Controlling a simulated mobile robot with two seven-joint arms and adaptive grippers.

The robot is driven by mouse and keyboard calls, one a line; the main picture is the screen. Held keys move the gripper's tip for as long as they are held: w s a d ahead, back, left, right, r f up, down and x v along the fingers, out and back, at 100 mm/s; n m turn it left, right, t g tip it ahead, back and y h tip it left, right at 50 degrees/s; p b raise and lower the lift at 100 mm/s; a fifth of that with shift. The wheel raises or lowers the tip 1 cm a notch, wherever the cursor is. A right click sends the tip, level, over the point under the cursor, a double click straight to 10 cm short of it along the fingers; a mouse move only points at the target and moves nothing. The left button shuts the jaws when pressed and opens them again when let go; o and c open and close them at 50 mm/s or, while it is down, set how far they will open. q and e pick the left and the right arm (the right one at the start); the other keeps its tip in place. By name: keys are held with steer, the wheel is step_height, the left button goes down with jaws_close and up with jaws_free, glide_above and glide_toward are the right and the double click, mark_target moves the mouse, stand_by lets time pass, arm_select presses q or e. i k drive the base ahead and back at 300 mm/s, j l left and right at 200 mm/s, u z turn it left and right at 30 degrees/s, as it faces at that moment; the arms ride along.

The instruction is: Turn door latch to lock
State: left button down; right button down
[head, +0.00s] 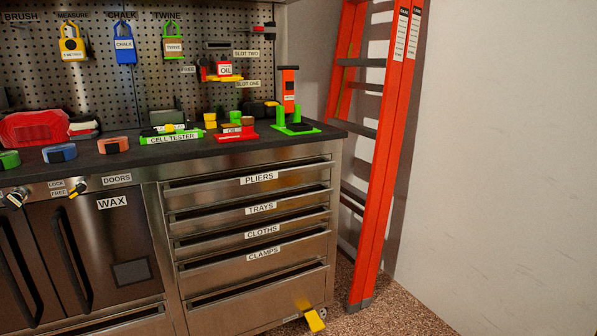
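The door latch (78,188) is a small dark knob with a yellow tip on the cabinet front, at the left of the head view. Its yellow tip points down and to the left, nearer the lower FREE label (59,193) than the LOCK label (56,184) above it. A DOORS label (117,179) is to its right. Below it is the steel door marked WAX (112,202), which looks closed and has a long dark vertical handle (72,258). Neither of my grippers is in view.
A similar dark and yellow fitting (16,197) shows at the left edge. The dark worktop (190,152) holds several small items. Drawers (250,211) are to the right, and an orange ladder (386,150) leans by the wall. A yellow piece (315,320) sticks out near the floor.

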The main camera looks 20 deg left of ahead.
mark_target(81, 185)
steer(key=u, duration=1.95)
